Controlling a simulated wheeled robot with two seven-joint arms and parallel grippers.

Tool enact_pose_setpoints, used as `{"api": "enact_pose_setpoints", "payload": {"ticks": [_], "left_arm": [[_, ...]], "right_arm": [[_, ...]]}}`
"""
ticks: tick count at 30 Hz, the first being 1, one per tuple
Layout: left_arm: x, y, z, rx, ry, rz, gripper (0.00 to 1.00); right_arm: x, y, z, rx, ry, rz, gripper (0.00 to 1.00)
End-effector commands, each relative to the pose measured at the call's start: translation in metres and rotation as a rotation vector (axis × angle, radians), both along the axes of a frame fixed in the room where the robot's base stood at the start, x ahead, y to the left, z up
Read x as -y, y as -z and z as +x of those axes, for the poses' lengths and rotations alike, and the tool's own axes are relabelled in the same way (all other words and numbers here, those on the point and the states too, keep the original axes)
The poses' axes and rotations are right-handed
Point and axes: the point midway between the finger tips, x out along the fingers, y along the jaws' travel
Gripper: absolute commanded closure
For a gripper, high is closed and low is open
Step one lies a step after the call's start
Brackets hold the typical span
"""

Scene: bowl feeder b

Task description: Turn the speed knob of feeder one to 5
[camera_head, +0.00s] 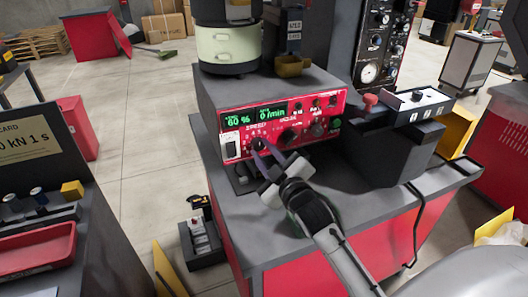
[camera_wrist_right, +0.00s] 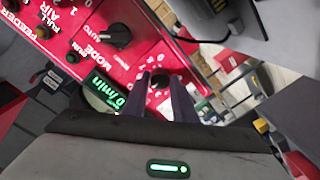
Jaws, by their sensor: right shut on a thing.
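The feeder's control box has a red front panel (camera_head: 316,128) with white lettering and a green display (camera_head: 254,117) reading "60 %" and "0/min". The dark speed knob (camera_head: 259,143) sits on the panel below the display, inside a ring of numbers. My right gripper (camera_head: 263,149) reaches it from the front, its dark fingers shut on the knob. In the right wrist view, the fingers (camera_wrist_right: 161,88) close around the knob (camera_wrist_right: 160,78), which they partly cover. The knob's pointer cannot be made out. My left gripper is not in view.
A larger black mode knob (camera_head: 289,136) is right of the speed knob; a white switch (camera_head: 231,146) is to its left.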

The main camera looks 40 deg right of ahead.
Motion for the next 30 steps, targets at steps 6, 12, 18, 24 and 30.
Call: {"api": "enact_pose_setpoints", "payload": {"ticks": [6, 12, 18, 24, 30], "left_arm": [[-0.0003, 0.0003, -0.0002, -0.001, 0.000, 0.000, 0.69], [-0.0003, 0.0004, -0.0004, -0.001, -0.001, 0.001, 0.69], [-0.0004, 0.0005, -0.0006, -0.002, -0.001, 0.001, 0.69], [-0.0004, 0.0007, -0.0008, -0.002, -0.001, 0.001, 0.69], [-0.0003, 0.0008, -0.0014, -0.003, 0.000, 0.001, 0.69]], "right_arm": [[0.0006, 0.0008, 0.0000, 0.026, 0.002, 0.112, 0.98], [0.0003, 0.0009, 0.0000, 0.039, 0.002, 0.166, 0.98], [0.0002, 0.0010, 0.0001, 0.044, 0.001, 0.182, 0.98], [0.0002, 0.0011, 0.0001, 0.044, 0.001, 0.183, 0.98], [0.0000, 0.0011, 0.0001, 0.042, 0.001, 0.182, 0.62]]}}
